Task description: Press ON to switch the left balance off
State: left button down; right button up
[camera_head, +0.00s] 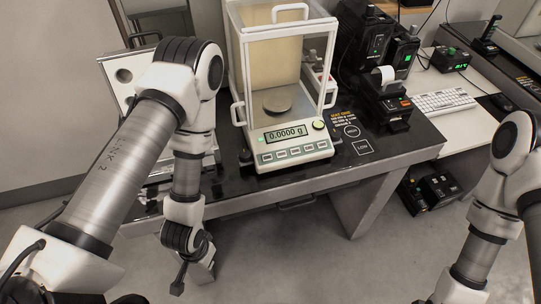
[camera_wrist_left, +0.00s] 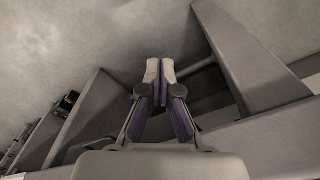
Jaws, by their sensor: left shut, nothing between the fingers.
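The left balance (camera_head: 290,160) stands on the dark tabletop in the head view, with a glass draft shield and a round pan (camera_head: 277,102). Its display (camera_head: 285,133) is lit and reads 0.0000 g. A row of several buttons (camera_head: 295,151) runs along its front edge; the labels are too small to read, so I cannot tell which is ON. My left gripper is shut and empty; its fingertips (camera_wrist_left: 160,68) touch in the left wrist view. In the head view the left arm hangs down in front of the table, with its wrist below the tabletop, apart from the balance. My right gripper is out of view.
A white case (camera_head: 126,77) stands left of the balance, behind my left arm. A small printer (camera_head: 386,100) and black devices stand to its right. A keyboard (camera_head: 445,101) lies on the white table further right. The table's front edge (camera_head: 376,166) lies between my left wrist and the balance.

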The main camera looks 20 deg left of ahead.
pick_arm(q)
jog(key=w+d+r+m+t, duration=0.1)
jog(key=w+r+m, duration=0.2)
jog(key=w+r, duration=0.1)
jog(key=w+d+r+m+t+h+p, duration=0.1)
jog(key=w+d+r+m+t, duration=0.1)
jog(key=w+r+m, duration=0.2)
jog(key=w+d+r+m+t+h+p, duration=0.1)
jog(key=w+d+r+m+t, duration=0.1)
jog(key=w+r, duration=0.3)
jog(key=shift+w+m, duration=0.9)
jog(key=shift+w, duration=0.4)
notch_tip(320, 180, up, 13)
jog(key=m+t+h+p, duration=0.2)
jog(key=m+t+h, duration=0.1)
jog(key=m, duration=0.7)
send_over(267, 158)
jog(key=s+d, duration=0.2)
jog(key=s, duration=0.2)
jog(key=shift+d+n, duration=0.1)
jog(key=shift+n, duration=0.2)
jog(key=shift+f, duration=0.1)
